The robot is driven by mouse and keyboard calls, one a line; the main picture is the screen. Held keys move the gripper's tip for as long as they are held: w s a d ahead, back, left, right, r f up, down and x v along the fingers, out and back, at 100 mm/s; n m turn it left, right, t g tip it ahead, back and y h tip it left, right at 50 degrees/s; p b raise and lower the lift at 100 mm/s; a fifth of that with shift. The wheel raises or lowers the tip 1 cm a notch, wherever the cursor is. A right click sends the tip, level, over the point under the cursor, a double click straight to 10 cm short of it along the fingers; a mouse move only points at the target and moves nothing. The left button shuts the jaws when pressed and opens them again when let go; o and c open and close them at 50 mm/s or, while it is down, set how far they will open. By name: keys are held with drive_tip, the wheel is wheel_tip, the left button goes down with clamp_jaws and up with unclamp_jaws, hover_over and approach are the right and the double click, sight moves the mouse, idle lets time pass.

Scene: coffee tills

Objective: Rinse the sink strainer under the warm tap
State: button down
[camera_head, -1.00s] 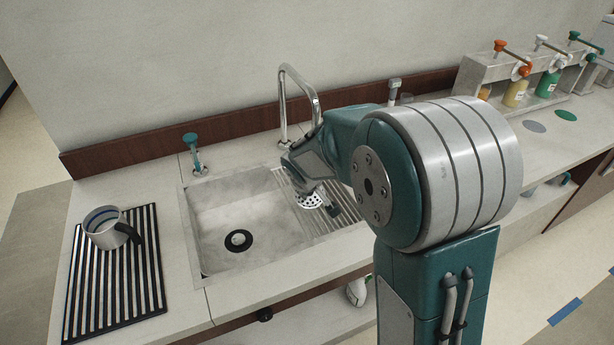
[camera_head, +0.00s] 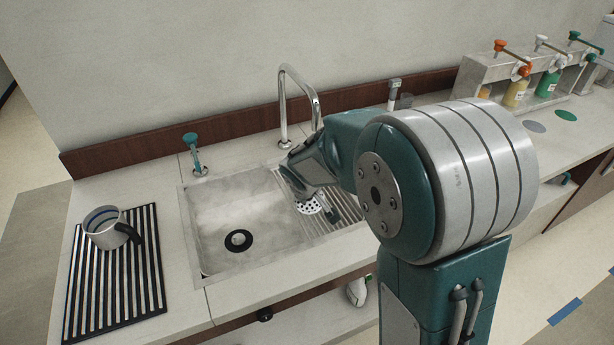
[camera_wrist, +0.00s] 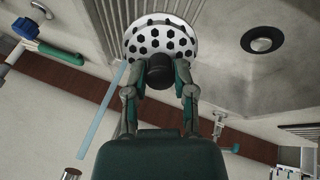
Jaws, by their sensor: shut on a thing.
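The sink strainer is a pale perforated disc (camera_head: 309,207) with a dark knob. In the wrist view the strainer (camera_wrist: 150,42) is large at the top centre. My gripper (camera_wrist: 160,72) is shut on its knob; it also shows in the head view (camera_head: 308,190), partly hidden by my arm. The strainer is held over the ribbed drainboard, right of the basin (camera_head: 215,215). The chrome tap (camera_head: 282,100) arches behind, its outlet partly behind my arm. A pale blue strip (camera_wrist: 98,115), possibly water, runs beside the strainer; I cannot tell whether they touch.
A teal-handled lever (camera_head: 192,142) stands left of the tap. A mug (camera_head: 105,228) sits on a black-striped mat (camera_head: 140,300) at the left. The basin is empty around its dark drain (camera_head: 238,241).

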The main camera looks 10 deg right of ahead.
idle(0.6)
drive_tip(key=s+a+r, duration=0.1)
drive_tip(key=s+r, duration=0.3)
drive_tip(key=shift+s+a, duration=0.3)
drive_tip(key=shift+s, duration=0.1)
drive_tip(key=shift+s, duration=0.1)
idle(0.7)
